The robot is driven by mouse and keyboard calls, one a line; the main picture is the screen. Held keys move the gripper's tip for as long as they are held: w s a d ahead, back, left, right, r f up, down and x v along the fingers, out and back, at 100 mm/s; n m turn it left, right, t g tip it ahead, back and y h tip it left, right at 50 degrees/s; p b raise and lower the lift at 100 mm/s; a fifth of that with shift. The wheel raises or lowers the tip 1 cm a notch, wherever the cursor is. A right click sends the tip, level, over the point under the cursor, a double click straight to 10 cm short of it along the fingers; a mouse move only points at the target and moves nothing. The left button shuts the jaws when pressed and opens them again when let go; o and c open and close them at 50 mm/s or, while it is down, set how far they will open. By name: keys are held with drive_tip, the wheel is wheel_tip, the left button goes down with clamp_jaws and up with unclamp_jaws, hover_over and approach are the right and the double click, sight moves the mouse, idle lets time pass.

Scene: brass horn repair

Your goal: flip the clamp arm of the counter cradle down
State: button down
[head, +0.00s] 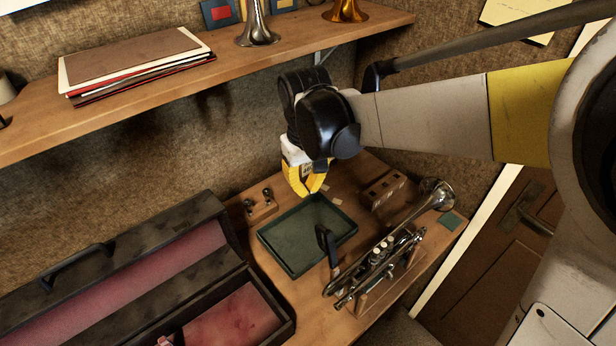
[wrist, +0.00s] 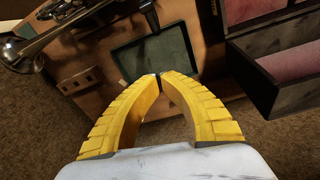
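The counter cradle (head: 388,284) is a wooden stand on the counter, with a silver trumpet (head: 404,240) lying in it. The trumpet also shows at the upper left of the wrist view (wrist: 62,30). A black clamp arm (head: 327,245) stands raised at the trumpet's left side, by the green tray's right edge. Its dark end appears at the top of the wrist view (wrist: 150,14). My gripper (head: 306,194) hangs above the back of the green tray, left of and behind the clamp arm and apart from it. Its yellow fingers (wrist: 160,76) meet at the tips with nothing between them.
The green tray (head: 277,262) looks empty. An open case with pink lining (head: 240,318) is at left. A shelf (head: 140,97) with papers and horn bells runs above.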

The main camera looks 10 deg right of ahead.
wheel_tip(320, 180, down, 9)
drive_tip(key=s+d+b, duration=0.1)
drive_tip(key=s+b, duration=0.1)
drive_tip(key=shift+s+d, duration=0.2)
drive_tip(key=shift+d, duration=0.15)
idle(0.6)
